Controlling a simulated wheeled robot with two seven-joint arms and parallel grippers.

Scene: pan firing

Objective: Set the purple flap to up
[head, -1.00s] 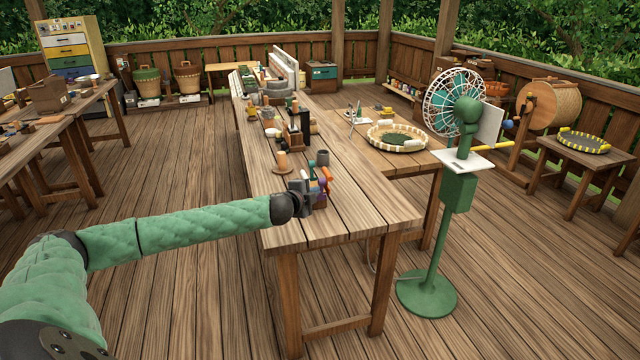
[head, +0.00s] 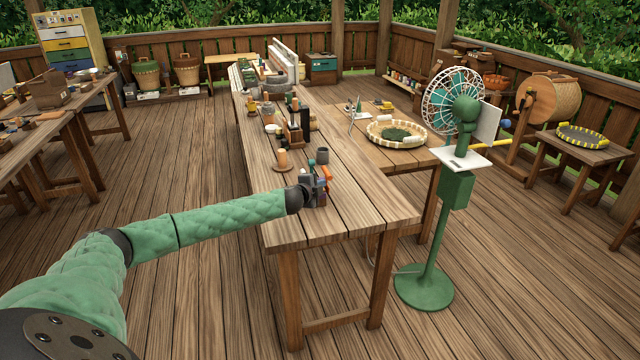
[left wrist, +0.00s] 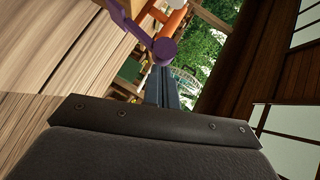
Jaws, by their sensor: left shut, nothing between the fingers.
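The purple flap (left wrist: 163,48) shows at the top of the left wrist view, as a lever with a rounded end slanting up to the left. An orange piece (left wrist: 172,23) is just beyond it. My left gripper (left wrist: 163,80) is shut and empty, its fingers pointing at the rounded purple end. Whether they touch it I cannot tell. In the head view my left gripper (head: 313,190) is at a small device near the front of the long table (head: 370,205), with an orange part (head: 326,172) showing behind it. The gripper hides most of the device. My right gripper is not in view.
An orange-brown cone on a disc (head: 282,160) and a grey cup (head: 322,155) stand just behind the device. Several tools and pots stand further back. A green fan (head: 457,170) is to the right. The table's front right is clear.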

